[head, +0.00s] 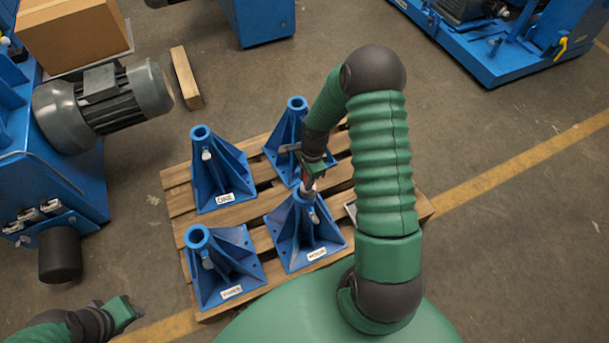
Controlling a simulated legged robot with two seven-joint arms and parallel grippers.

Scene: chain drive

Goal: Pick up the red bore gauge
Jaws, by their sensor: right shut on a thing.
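My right gripper (312,172) is shut on the red bore gauge (309,187), just above the front right blue stand (303,236). Only a small red and silver part of the gauge shows below the fingers. Its lower end meets the top of that stand in the picture; I cannot tell whether it is inside the bore. My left gripper (128,312) is at the lower left, away from the stands, and its opening cannot be made out.
Several blue stands with white labels stand on a wooden pallet (180,203). A blue machine with a grey motor (103,98) is at the left. A cardboard box (72,35) and a wood block (186,78) lie behind.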

